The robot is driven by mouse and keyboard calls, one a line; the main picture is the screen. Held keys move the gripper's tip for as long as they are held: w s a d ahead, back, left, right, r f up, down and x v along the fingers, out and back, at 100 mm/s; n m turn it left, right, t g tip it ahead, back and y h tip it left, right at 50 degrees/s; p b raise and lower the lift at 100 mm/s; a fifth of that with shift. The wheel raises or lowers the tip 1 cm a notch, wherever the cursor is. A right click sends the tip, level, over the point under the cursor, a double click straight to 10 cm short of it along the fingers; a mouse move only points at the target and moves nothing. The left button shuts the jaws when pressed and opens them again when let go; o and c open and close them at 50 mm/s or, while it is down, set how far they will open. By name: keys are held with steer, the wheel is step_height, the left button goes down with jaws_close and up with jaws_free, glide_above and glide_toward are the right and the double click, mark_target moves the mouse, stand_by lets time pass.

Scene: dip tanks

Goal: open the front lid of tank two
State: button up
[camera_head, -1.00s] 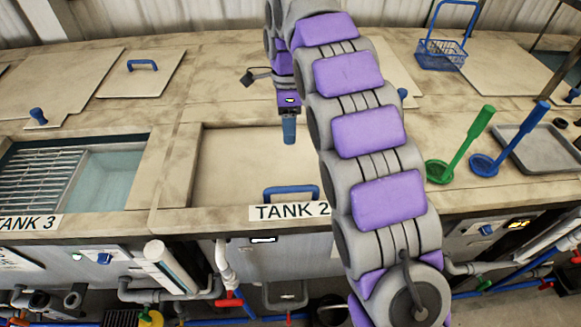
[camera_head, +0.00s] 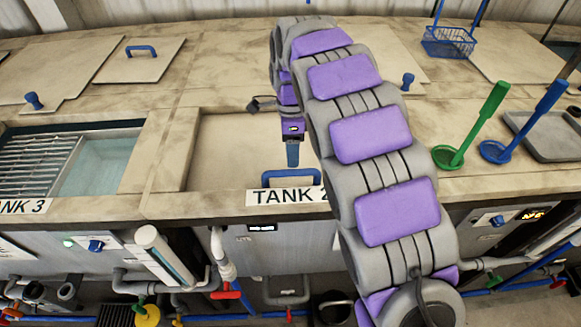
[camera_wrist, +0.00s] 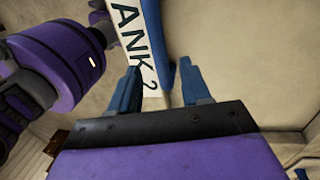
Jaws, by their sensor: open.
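The front lid of tank two (camera_head: 232,150) is a flat beige panel lying shut in its recess. Its blue bar handle (camera_head: 268,178) stands at the front edge, just behind the "TANK 2" label (camera_head: 280,196). My gripper (camera_head: 292,160) points down just above and behind the handle in the head view. In the wrist view my gripper (camera_wrist: 160,88) has its two blue fingers apart with nothing held. A blue strip (camera_wrist: 155,30), seemingly the handle, runs beside the label (camera_wrist: 135,45) toward the gap between the fingers. Whether a finger touches the handle is unclear.
Tank 3's opening (camera_head: 95,165) shows a grating and water at left. A green tool (camera_head: 475,125) and a blue tool (camera_head: 525,120) stand at right, near a grey tray (camera_head: 545,138). A blue basket (camera_head: 448,42) sits at the back. Pipes and valves line the front below.

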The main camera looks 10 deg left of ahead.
mark_target(292, 170)
steer(key=f, duration=0.3)
steer(key=shift+s+d+f+b, duration=0.15)
steer(key=shift+s+f+b, duration=0.15)
steer(key=shift+s+f, duration=0.1)
steer(key=shift+a+f, duration=0.4)
steer(key=shift+f, duration=0.15)
steer(key=shift+d, duration=0.2)
steer(key=shift+c, duration=0.4)
steer(key=shift+d+r, duration=0.1)
steer(key=shift+d, duration=0.1)
steer(key=c, duration=0.3)
steer(key=shift+a, duration=0.1)
jaws_close()
